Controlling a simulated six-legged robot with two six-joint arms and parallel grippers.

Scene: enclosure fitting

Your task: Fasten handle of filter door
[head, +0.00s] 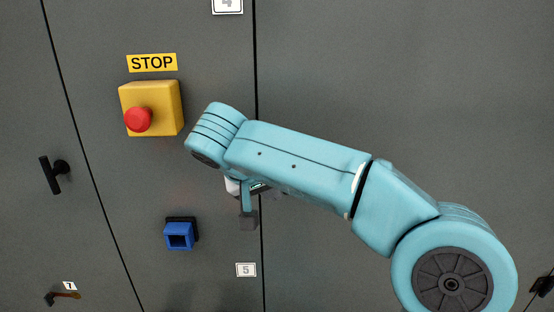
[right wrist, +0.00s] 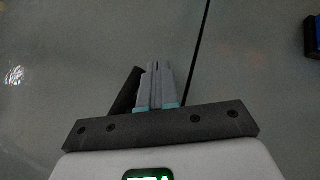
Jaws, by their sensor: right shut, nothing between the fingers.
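My right gripper (head: 248,221) hangs below the end of my teal right arm, in front of the grey doors near a vertical seam. In the right wrist view the fingers of my right gripper (right wrist: 157,68) are together with nothing between them. A dark slanted bar (right wrist: 125,92) shows right beside the fingers, partly hidden by the gripper's base; it may be a door handle, and I cannot tell whether it touches the fingers. My arm hides that part of the door in the head view. No label names the filter door. My left gripper is not in view.
Left of my arm are a yellow box with a red stop button (head: 138,119), a blue socket (head: 179,235) and a black handle (head: 54,175). The upper right door is bare.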

